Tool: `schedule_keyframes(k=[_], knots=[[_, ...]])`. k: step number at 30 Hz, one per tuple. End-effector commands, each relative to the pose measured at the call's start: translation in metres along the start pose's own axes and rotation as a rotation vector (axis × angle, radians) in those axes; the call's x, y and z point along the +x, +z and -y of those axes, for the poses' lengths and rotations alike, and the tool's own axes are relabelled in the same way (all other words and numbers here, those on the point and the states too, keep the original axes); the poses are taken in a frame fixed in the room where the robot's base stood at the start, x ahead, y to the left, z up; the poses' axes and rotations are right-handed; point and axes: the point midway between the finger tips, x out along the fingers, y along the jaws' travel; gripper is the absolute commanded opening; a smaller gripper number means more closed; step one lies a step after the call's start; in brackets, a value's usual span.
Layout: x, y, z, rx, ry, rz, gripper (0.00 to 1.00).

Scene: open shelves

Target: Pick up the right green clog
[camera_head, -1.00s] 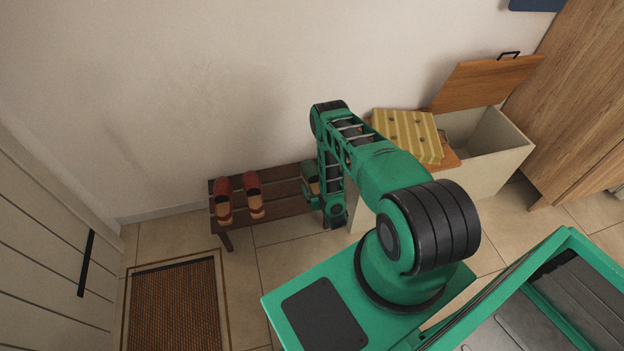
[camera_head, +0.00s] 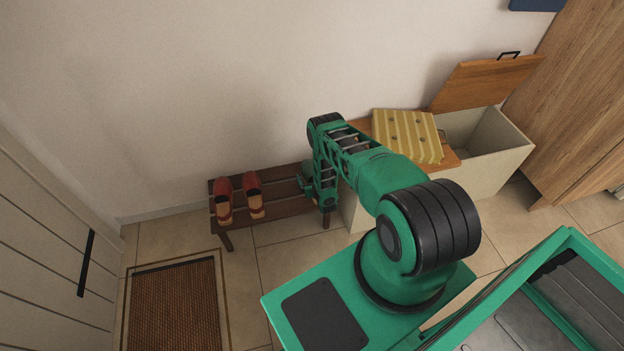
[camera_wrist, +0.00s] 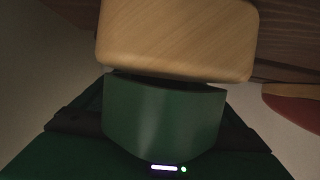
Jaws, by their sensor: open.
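A green clog (camera_wrist: 165,115) shows very close in the wrist view, with a pale wooden part (camera_wrist: 178,40) above its green part. I cannot tell whether it is the right one of a pair. In the head view my arm hides the green clogs. My gripper (camera_head: 304,187) is at the right end of the dark slatted shoe bench (camera_head: 285,200), partly hidden by my own arm. It is open, and the clog is right in front of its palm. Whether the fingers touch the clog cannot be told.
Two red clogs (camera_head: 224,200) (camera_head: 254,195) stand on the bench's left part. A yellow striped cushion (camera_head: 408,135) lies on the chest to the right, and the chest's open bin (camera_head: 490,150) has its lid up. A brown mat (camera_head: 175,305) lies on the floor.

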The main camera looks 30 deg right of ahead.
Motion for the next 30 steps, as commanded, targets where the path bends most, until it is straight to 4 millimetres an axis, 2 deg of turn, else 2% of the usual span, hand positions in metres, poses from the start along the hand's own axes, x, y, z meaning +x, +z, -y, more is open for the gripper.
schedule_keyframes(k=[8, 9, 15, 16, 25, 30], knots=[[0.004, 0.0, 0.0, 0.0, 0.0, 0.0, 0.92], [0.004, 0.0, 0.0, 0.0, 0.0, 0.0, 0.9], [0.004, 0.0, 0.0, 0.0, 0.0, 0.0, 0.42], [0.004, 0.0, 0.0, 0.0, 0.0, 0.0, 0.39], [0.003, -0.003, 0.0, 0.0, 0.0, -0.002, 0.38], [0.0, -0.012, 0.0, 0.0, 0.0, -0.002, 0.38]])
